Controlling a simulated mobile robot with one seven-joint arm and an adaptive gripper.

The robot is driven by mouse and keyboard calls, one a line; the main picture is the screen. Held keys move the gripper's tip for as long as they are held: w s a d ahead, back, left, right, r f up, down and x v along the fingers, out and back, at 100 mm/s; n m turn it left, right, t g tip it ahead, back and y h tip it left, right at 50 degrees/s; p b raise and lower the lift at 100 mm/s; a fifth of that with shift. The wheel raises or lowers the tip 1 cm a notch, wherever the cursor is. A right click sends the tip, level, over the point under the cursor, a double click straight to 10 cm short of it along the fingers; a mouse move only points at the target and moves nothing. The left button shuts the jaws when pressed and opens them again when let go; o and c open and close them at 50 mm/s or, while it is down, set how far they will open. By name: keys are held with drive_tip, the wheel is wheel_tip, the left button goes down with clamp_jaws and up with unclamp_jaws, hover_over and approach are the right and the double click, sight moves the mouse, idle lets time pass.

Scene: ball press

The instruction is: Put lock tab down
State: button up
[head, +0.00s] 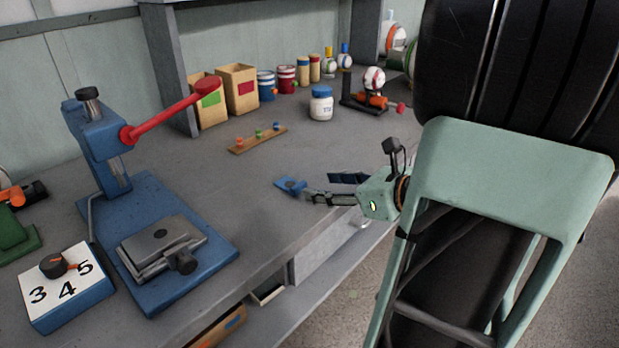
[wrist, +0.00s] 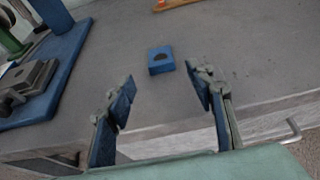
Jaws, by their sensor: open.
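My gripper (head: 318,188) is open near the bench's front edge. In the wrist view its two fingers (wrist: 163,88) are spread wide apart, with bare bench between them. The tab lies just beyond the fingertips, apart from both fingers, and nothing is held.
The blue press (head: 190,270) with a red lever (head: 175,110) stands at left, beside a numbered dial box (head: 68,290). A wooden strip with coloured pegs (head: 257,139) and a white jar (head: 321,104) stand further back. The bench around the tab is clear.

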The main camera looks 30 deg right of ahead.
drive_tip(key=v, duration=0.4)
drive_tip(key=shift+s+p, duration=0.1)
drive_tip(key=shift+p, duration=0.3)
